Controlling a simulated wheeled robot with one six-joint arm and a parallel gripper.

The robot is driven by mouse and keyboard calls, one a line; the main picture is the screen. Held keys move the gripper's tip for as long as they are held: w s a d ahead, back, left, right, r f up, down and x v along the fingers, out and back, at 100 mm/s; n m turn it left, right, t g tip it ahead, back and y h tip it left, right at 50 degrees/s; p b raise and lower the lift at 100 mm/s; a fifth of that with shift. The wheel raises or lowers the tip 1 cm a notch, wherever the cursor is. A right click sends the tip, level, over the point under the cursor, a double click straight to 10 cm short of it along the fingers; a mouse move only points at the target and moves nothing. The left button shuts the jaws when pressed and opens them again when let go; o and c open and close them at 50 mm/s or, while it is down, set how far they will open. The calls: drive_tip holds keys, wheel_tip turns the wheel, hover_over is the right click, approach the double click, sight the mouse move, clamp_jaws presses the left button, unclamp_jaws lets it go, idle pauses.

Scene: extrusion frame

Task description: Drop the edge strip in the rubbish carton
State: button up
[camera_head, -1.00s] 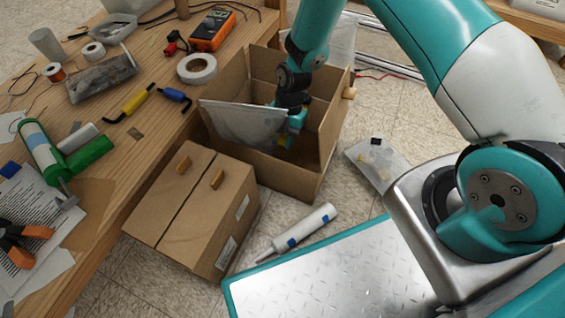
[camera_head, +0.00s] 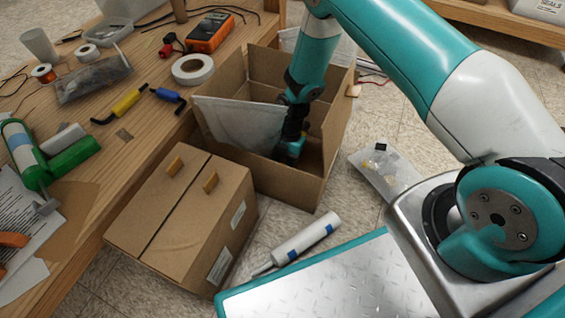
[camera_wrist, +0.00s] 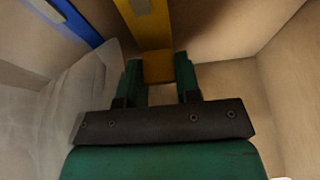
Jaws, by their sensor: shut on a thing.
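The rubbish carton (camera_head: 290,185) is an open brown box on the floor beside the workbench. My gripper (camera_head: 288,152) is down inside it, below the rim. In the wrist view my gripper (camera_wrist: 159,74) has its two green fingers on either side of the end of a yellow strip (camera_wrist: 155,60) with a grey patch, which looks like the edge strip. It is shut on this strip. The strip runs away from the fingers toward the carton's inside; its far end is out of view. In the head view the strip is hidden.
A cloudy plastic bag (camera_head: 240,122) hangs at the carton's left side. A blue strip (camera_wrist: 75,22) shows in the wrist view. A closed carton (camera_head: 185,220), a white tube (camera_head: 305,238) and a clear bag (camera_head: 385,168) lie around. The workbench (camera_head: 150,150) is at left.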

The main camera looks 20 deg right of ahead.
drive_tip(key=shift+f, duration=0.55)
drive_tip(key=o, duration=1)
drive_tip(key=w+r+m+p, duration=0.2)
drive_tip(key=r+p, duration=0.2)
drive_tip(key=r, duration=0.8)
drive_tip(key=w+r+m+p, duration=0.15)
drive_tip(key=r+p, duration=0.25)
drive_tip(key=r, duration=0.9)
drive_tip(key=s+a+r+m+t, duration=0.1)
drive_tip(key=s+r+m, duration=0.2)
drive_tip(key=r, duration=0.3)
drive_tip(key=s+a+r+m+t, duration=0.1)
drive_tip(key=s+r+m, duration=0.2)
drive_tip(key=r, duration=0.4)
drive_tip(key=s+r+m+y, duration=0.1)
drive_tip(key=s+r+m, duration=0.9)
drive_tip(key=s, duration=0.7)
wheel_tip(320, 180, up, 2)
drive_tip(key=shift+s+a+r+t, duration=0.2)
drive_tip(key=shift+s+t, duration=0.15)
drive_tip(key=shift+t, duration=0.05)
drive_tip(key=shift+r+m, duration=0.1)
drive_tip(key=shift+m, duration=0.15)
